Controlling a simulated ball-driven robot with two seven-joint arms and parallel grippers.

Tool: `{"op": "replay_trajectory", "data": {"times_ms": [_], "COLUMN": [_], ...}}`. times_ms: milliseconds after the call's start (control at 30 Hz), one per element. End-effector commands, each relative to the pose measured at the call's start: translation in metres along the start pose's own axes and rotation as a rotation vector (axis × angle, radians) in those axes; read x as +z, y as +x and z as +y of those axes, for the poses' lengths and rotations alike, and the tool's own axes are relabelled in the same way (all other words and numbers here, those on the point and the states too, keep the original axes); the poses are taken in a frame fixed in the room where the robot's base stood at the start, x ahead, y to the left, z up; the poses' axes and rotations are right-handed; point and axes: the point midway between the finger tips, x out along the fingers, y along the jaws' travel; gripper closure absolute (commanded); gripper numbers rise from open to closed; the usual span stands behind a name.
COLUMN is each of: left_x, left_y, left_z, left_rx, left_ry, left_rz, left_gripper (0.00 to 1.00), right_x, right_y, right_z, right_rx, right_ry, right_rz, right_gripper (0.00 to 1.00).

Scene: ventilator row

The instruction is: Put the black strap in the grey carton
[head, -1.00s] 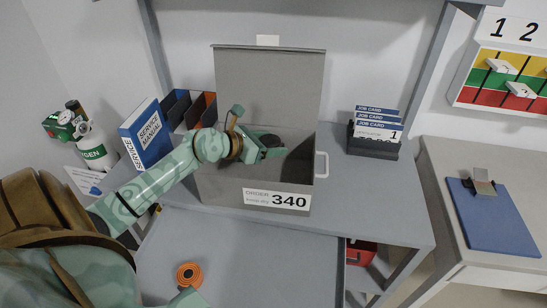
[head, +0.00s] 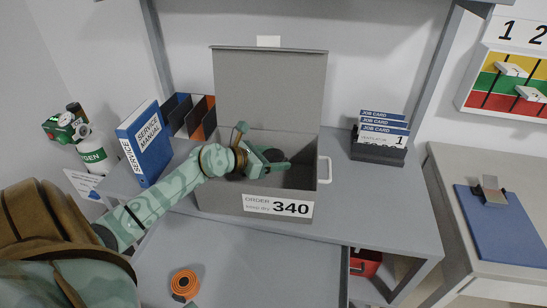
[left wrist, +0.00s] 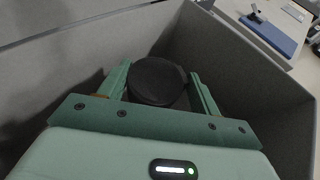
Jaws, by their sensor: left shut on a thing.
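The grey carton (head: 222,200) stands on the bench with its lid (head: 268,88) raised at the back and a label reading ORDER 340 on its front. My left gripper (head: 276,164) reaches in over the carton's left side, with its fingers inside the opening. It is shut on the black strap (head: 273,155), a round, dark roll. In the left wrist view the black strap (left wrist: 157,80) sits between the two green fingers, with carton walls around it. I cannot tell whether the strap touches the carton floor. My right gripper is not in view.
An orange roll (head: 184,283) lies in the open drawer (head: 250,270) below the bench top. A blue service manual (head: 145,142) and file holders stand left of the carton. A job card rack (head: 378,150) stands to the right, with clear bench top in front of it.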

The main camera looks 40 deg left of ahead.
Motion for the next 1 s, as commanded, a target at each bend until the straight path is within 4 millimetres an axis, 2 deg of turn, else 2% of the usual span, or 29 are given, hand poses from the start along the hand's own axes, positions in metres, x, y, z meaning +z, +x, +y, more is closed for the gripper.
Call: {"op": "replay_trajectory", "data": {"times_ms": [33, 133, 167, 200, 233, 500, 633, 800, 1000], "left_x": [-0.006, -0.007, -0.008, -0.008, -0.009, -0.009, 0.006, 0.005, 0.006], "left_y": [0.002, 0.002, 0.002, 0.002, 0.002, 0.002, -0.004, -0.041, -0.072], "left_z": [-0.002, -0.002, -0.002, -0.002, -0.003, -0.003, -0.003, -0.002, -0.002], "left_rx": [-0.003, -0.004, -0.004, -0.004, -0.005, -0.006, -0.006, -0.003, -0.003], "left_ry": [-0.005, -0.006, -0.007, -0.007, -0.008, -0.011, -0.011, -0.007, -0.006], "left_rz": [0.007, 0.009, 0.01, 0.01, 0.011, 0.014, 0.01, 0.012, 0.009], "left_gripper": [0.6, 0.6, 0.28, 0.17, 0.15, 0.15, 0.15, 0.15, 0.15], "right_x": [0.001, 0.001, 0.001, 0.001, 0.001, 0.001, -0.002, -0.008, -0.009], "right_y": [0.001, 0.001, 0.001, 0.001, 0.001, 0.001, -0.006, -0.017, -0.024], "right_z": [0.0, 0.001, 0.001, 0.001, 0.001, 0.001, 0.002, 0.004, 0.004], "right_rx": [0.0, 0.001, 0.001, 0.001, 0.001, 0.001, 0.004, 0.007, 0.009], "right_ry": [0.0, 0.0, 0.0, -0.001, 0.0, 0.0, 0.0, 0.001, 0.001], "right_rz": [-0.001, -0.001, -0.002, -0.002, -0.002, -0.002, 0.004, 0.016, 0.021], "right_gripper": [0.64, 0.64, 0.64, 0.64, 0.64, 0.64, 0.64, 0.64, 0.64]}}
